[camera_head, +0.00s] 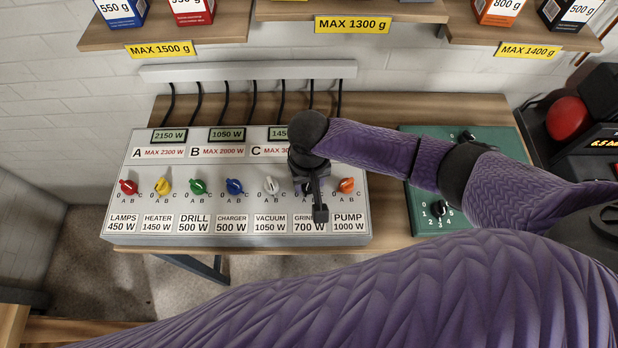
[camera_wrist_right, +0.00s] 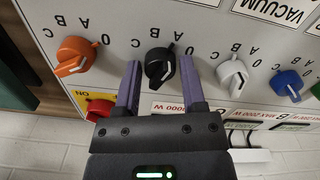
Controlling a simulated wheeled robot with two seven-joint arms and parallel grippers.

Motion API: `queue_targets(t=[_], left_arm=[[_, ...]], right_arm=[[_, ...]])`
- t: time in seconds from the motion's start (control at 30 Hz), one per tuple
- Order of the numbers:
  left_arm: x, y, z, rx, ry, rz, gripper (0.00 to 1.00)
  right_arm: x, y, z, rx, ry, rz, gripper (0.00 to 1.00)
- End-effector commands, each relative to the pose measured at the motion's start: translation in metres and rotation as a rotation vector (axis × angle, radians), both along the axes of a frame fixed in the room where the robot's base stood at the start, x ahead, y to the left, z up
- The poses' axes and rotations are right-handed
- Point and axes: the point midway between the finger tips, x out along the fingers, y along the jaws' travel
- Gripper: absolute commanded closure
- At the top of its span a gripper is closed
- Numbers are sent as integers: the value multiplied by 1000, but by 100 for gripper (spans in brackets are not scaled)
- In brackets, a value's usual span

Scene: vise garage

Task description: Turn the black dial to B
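The black dial sits on the grey power panel (camera_head: 240,237) above the GRINDER label, between the white vacuum dial (camera_head: 271,185) and the orange pump dial (camera_head: 346,185). In the head view my right gripper (camera_head: 318,208) is over this dial and mostly hides it. In the right wrist view the black dial (camera_wrist_right: 159,66) stands between the two fingers of my right gripper (camera_wrist_right: 162,82), which are open with a gap on each side of it. The letters C, B, A and 0 are printed around it. Its exact setting is hard to read. My left gripper is out of view.
Other coloured dials line the panel: red (camera_head: 128,187), yellow (camera_head: 162,186), green (camera_head: 198,187) and blue (camera_head: 234,187). A green box (camera_head: 424,222) with dials stands to the right. Shelves with boxes are above. A red button (camera_wrist_right: 99,108) shows in the wrist view.

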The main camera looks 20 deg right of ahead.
Motion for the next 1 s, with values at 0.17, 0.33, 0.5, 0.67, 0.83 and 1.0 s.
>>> queue_targets(t=[0.17, 0.33, 0.5, 0.67, 0.83, 1.0], left_arm=[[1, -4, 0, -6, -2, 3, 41], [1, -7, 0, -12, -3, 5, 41], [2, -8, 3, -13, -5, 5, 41], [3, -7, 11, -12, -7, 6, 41], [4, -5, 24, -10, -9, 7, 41], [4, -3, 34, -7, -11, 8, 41]], right_arm=[[0, 0, 0, 0, 0, 0, 88], [0, 0, 0, 0, 0, 0, 100], [0, 0, 1, 0, 1, 16, 100], [-1, 0, 2, 0, 3, 81, 100], [0, 0, 3, 0, 2, 200, 100], [0, 0, 3, 0, 2, 341, 100]])
